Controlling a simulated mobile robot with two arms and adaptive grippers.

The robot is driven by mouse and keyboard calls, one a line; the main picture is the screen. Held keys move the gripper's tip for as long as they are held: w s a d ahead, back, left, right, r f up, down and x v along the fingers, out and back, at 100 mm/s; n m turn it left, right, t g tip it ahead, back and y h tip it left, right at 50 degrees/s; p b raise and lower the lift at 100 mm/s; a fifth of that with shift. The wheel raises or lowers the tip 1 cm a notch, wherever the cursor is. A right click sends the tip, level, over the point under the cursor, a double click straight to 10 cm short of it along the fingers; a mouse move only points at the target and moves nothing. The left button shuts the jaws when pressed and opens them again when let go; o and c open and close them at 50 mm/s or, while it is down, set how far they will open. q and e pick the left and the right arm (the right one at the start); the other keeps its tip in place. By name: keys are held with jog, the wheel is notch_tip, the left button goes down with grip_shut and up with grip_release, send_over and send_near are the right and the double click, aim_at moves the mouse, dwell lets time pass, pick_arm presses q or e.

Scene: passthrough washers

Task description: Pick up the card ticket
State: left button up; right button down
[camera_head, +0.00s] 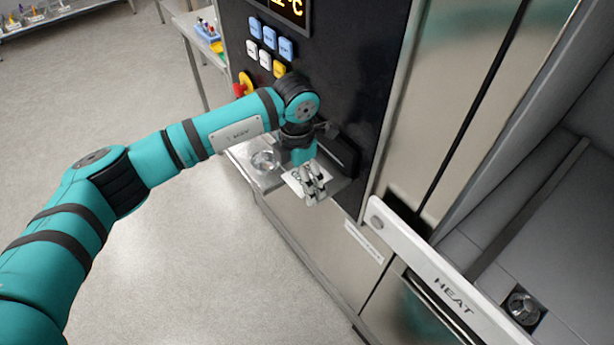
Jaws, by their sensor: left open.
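The card ticket is a small white card (293,181) with dark print, lying on a small metal shelf (264,180) at the front of the dark machine panel. My left gripper (313,200) is over the card, its fingers pointing down and covering the card's right part. The left gripper is open. I cannot tell whether its fingertips touch the card. My right gripper is not in view.
A clear round dish (264,161) sits on the shelf left of the card. A dark slot (337,152) is in the panel behind the gripper. The panel has blue, white and yellow buttons (269,38) and a red-yellow knob (242,86).

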pick_arm(q)
jog(key=shift+c, duration=0.4)
jog(key=c, duration=0.8)
jog(key=shift+s, duration=0.1)
jog(key=shift+c, duration=0.2)
